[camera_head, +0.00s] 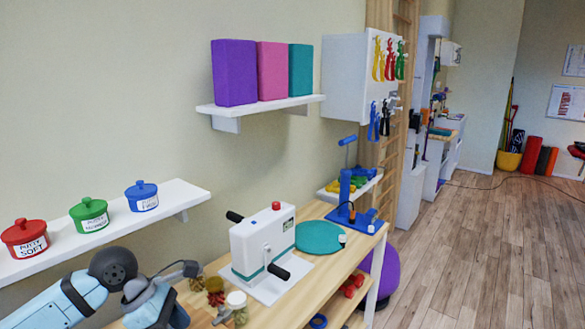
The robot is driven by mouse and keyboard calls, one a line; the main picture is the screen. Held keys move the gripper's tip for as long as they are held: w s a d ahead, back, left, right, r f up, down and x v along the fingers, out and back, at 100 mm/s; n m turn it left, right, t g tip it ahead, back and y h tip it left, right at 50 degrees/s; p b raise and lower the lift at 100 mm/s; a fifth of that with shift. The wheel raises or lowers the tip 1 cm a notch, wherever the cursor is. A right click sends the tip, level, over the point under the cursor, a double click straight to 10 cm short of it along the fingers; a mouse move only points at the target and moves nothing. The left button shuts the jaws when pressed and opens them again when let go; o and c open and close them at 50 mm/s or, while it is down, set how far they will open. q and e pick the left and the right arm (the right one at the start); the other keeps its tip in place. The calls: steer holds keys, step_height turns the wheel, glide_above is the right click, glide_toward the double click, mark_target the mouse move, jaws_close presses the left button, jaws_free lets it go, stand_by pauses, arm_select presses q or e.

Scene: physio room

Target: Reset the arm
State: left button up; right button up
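My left arm (75,295), pale blue with dark grey joints, comes in from the lower left and is bent. It lies in front of the left end of the wooden table. A thin dark bracket with a small block (190,268) sticks out to the right from its end part. I cannot make out any gripper fingers, and the end part runs down to the bottom edge. My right arm and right gripper do not show. A white crank machine (262,243) with black handles and a red knob stands upright on the table, to the right of my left arm.
A teal disc (320,236) and a blue device (350,205) stand farther back. The wooden floor (480,250) at right is open.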

arm_select(q)
steer(key=s+d+r+n+t+h+p, duration=0.25)
steer(key=s+d+n+t+h, duration=0.2)
steer(key=d+n+h, duration=0.85)
steer(key=s+a+f+n+t+y+p, duration=0.1)
steer(key=a+f+n+t+y, duration=0.4)
steer(key=n, duration=0.8)
steer(key=s+a+f+n+t+y+p, duration=0.1)
steer(key=a+f+n+t+y+p, duration=0.15)
steer(key=f+n+t+y, duration=0.75)
steer(key=s+a+f+n+g+y, duration=0.1)
steer(key=s+a+f+n+g, duration=0.2)
steer(key=s+f+n+g, duration=0.5)
steer(key=s+f+n, duration=0.1)
steer(key=s+n, duration=0.3)
steer(key=n, duration=0.1)
steer(key=shift+s+a+f+g, duration=0.15)
steer(key=shift+s+a+g, duration=0.1)
steer(key=shift+g, duration=0.1)
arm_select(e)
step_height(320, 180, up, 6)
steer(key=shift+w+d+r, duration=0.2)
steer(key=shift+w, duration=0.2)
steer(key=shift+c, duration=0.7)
